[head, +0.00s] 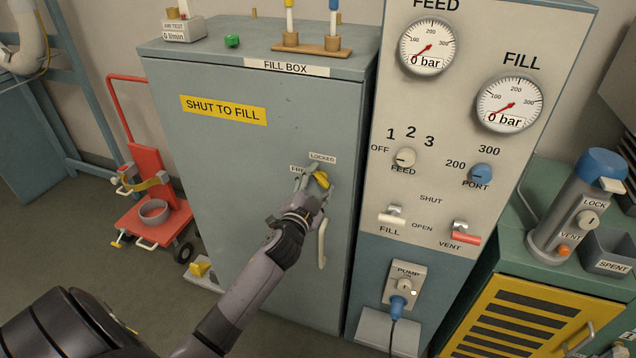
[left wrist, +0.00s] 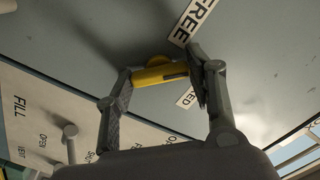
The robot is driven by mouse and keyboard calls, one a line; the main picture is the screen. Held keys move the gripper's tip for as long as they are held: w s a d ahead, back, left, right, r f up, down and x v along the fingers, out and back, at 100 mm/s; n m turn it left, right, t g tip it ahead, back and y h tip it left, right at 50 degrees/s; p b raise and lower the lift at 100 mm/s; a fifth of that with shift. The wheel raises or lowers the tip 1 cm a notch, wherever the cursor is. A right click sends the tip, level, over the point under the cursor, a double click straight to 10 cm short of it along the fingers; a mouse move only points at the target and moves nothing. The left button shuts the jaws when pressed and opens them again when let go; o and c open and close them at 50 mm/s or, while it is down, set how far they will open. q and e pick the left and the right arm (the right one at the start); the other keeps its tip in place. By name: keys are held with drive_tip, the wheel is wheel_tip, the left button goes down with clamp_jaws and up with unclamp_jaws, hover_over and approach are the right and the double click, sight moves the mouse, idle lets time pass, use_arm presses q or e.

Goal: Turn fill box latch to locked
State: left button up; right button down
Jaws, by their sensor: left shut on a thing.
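The fill box (head: 225,140) is a grey cabinet with its door shut. Its yellow latch (head: 321,179) is on the upper right of the door, under the LOCKED label (head: 322,159) and right of the FREE label (head: 298,169). My left gripper (head: 313,181) is at the latch, shut on it. In the left wrist view the yellow latch (left wrist: 158,75) lies between the two fingers, and the FREE label (left wrist: 194,20) is just beyond. Fingers cover part of the latch, so I cannot tell which label it points to. My right gripper is not in view.
A pale door handle (head: 322,243) is below the latch. A gauge panel (head: 440,170) with knobs and levers stands to the right of the box. A red hand trolley (head: 150,218) stands on the floor at left. Small items sit on the box top.

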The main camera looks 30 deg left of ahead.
use_arm(q)
drive_tip(key=o, duration=1.2)
drive_tip(key=shift+c, duration=0.2)
drive_tip(key=shift+s+d+f, duration=0.1)
drive_tip(key=shift+s+d, duration=0.05)
drive_tip(key=shift+s, duration=0.35)
drive_tip(key=v, duration=1.1)
